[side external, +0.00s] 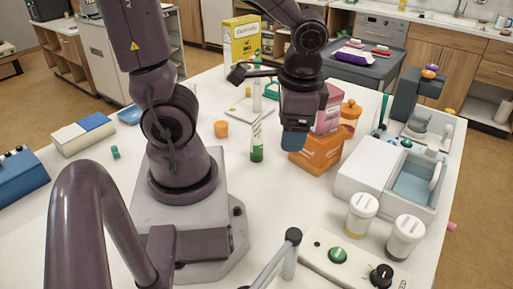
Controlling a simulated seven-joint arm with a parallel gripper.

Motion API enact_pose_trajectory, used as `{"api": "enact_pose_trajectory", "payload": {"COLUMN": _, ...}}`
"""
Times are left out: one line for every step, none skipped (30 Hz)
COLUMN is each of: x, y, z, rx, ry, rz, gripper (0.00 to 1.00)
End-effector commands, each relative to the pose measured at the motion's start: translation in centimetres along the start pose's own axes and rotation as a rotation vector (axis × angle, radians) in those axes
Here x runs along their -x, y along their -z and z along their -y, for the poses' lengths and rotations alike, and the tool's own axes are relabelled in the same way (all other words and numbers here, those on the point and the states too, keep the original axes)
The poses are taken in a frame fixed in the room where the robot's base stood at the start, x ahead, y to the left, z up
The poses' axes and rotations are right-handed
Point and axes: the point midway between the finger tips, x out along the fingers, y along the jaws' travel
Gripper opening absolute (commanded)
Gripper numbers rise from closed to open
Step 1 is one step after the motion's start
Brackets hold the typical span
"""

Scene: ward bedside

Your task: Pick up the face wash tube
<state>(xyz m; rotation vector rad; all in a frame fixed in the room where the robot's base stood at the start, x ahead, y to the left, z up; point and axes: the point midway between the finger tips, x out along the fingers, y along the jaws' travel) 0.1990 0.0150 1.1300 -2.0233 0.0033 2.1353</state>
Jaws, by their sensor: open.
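A white and green tube (257,143), which looks like the face wash tube, stands upright on the white table near its middle. My gripper (293,142) hangs pointing down to the right of the tube, apart from it in the picture. Its blue tip shows in front of an orange box, and the gap between the fingers is hard to see from this side. I see nothing held in it. The tube is in plain view and nothing covers it.
An orange box (318,155), pink box (328,112) and orange bottle (349,113) crowd the gripper's right. A small orange cup (221,129) stands left of the tube. A yellow box (241,40) stands behind. Two lidded jars (361,213) (404,238) are front right. Table in front of the tube is clear.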

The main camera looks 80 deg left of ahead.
Motion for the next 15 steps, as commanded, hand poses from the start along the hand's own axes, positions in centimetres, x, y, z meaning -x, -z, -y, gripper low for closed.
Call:
{"api": "enact_pose_trajectory", "payload": {"x": -1.9, "y": -0.5, "z": 0.3, "rx": -0.046, "ry": 0.033, "rz": 0.102, "gripper": 0.72}}
{"api": "enact_pose_trajectory", "payload": {"x": -2.8, "y": -0.8, "z": 0.5, "rx": -0.073, "ry": 0.055, "rz": 0.153, "gripper": 0.72}}
{"api": "enact_pose_trajectory", "payload": {"x": -3.9, "y": -1.2, "z": 0.9, "rx": -0.111, "ry": 0.084, "rz": 0.220, "gripper": 0.72}}
{"api": "enact_pose_trajectory", "payload": {"x": -4.8, "y": -1.6, "z": 1.2, "rx": -0.141, "ry": 0.107, "rz": 0.269, "gripper": 0.72}}
{"api": "enact_pose_trajectory", "payload": {"x": -5.6, "y": -1.9, "z": 1.5, "rx": -0.173, "ry": 0.130, "rz": 0.319, "gripper": 0.72}}
{"api": "enact_pose_trajectory", "payload": {"x": -6.6, "y": -2.5, "z": 1.9, "rx": -0.216, "ry": 0.161, "rz": 0.385, "gripper": 0.72}}
{"api": "enact_pose_trajectory", "payload": {"x": -7.3, "y": -2.8, "z": 2.2, "rx": -0.250, "ry": 0.185, "rz": 0.432, "gripper": 0.72}}
{"api": "enact_pose_trajectory", "payload": {"x": -8.1, "y": -3.2, "z": 2.6, "rx": -0.287, "ry": 0.208, "rz": 0.478, "gripper": 0.72}}
{"api": "enact_pose_trajectory", "payload": {"x": -9.0, "y": -3.7, "z": 3.0, "rx": -0.336, "ry": 0.240, "rz": 0.539, "gripper": 0.72}}
{"api": "enact_pose_trajectory", "payload": {"x": -9.6, "y": -4.1, "z": 3.4, "rx": -0.375, "ry": 0.264, "rz": 0.585, "gripper": 0.72}}
{"api": "enact_pose_trajectory", "payload": {"x": -10.3, "y": -4.5, "z": 3.8, "rx": -0.416, "ry": 0.287, "rz": 0.628, "gripper": 0.72}}
{"api": "enact_pose_trajectory", "payload": {"x": -11.1, "y": -4.9, "z": 4.3, "rx": -0.473, "ry": 0.319, "rz": 0.682, "gripper": 0.72}}
{"api": "enact_pose_trajectory", "payload": {"x": -11.7, "y": -5.2, "z": 4.7, "rx": -0.519, "ry": 0.343, "rz": 0.722, "gripper": 0.72}}
{"api": "enact_pose_trajectory", "payload": {"x": -12.3, "y": -5.5, "z": 5.1, "rx": -0.565, "ry": 0.367, "rz": 0.760, "gripper": 0.72}}
{"api": "enact_pose_trajectory", "payload": {"x": -13.1, "y": -5.9, "z": 5.6, "rx": -0.630, "ry": 0.398, "rz": 0.808, "gripper": 0.72}}
